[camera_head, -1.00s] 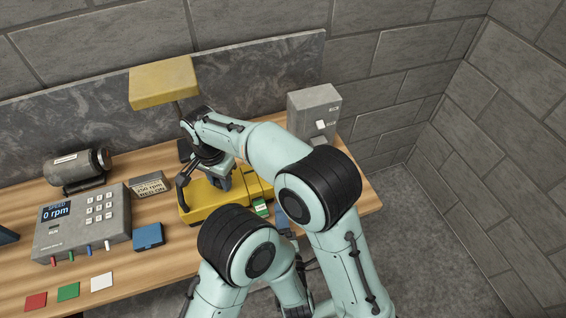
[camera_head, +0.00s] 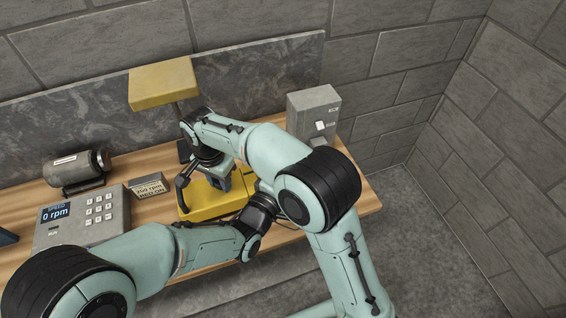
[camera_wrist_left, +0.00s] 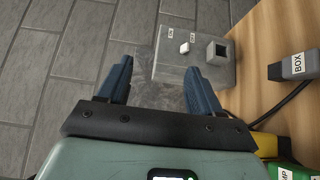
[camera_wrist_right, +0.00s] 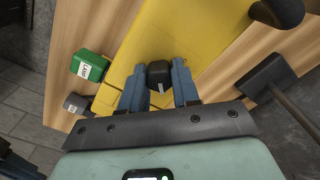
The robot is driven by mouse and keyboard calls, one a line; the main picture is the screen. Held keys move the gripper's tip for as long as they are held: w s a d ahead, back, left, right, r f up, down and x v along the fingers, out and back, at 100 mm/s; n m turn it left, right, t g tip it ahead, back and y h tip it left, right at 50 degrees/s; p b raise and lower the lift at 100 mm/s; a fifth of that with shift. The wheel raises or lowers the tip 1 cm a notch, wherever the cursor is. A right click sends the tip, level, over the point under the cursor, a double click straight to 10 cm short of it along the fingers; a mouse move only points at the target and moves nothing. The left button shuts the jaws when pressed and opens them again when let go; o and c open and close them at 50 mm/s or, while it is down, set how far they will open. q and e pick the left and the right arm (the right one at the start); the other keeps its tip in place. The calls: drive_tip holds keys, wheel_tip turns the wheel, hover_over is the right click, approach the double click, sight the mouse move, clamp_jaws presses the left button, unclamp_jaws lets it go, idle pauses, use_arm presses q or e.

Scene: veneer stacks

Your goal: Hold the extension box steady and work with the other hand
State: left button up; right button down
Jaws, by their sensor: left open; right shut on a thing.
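A grey box (camera_head: 314,112) with a white switch stands at the bench's back right. In the left wrist view the grey box (camera_wrist_left: 195,52) shows its switch and a square socket. My left gripper (camera_wrist_left: 158,68) is open and empty, with the box beyond its fingers. In the head view its fingers are hidden behind my right arm. A grey plug labelled BOX (camera_wrist_left: 293,68) lies on the wood, with a black cable. My right gripper (camera_wrist_right: 158,80) is shut on a small black block (camera_wrist_right: 159,73) at the yellow base (camera_wrist_right: 185,35).
A green LAMP piece (camera_wrist_right: 89,66) and a dark plug (camera_wrist_right: 77,104) lie beside the yellow base. A speed unit (camera_head: 85,217), a motor (camera_head: 77,170) and a sign (camera_head: 150,186) stand to the left. Floor lies beyond the bench's right edge.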

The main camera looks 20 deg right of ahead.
use_arm(q)
drive_tip(key=s+a+r+m+g+h, duration=0.3)
drive_tip(key=r+m+g, duration=0.4)
drive_tip(key=g, duration=0.3)
drive_tip(key=shift+s+a+r+m+g+h, duration=0.2)
drive_tip(key=shift+s+a+m+g+h, duration=0.15)
drive_tip(key=shift+a, duration=0.35)
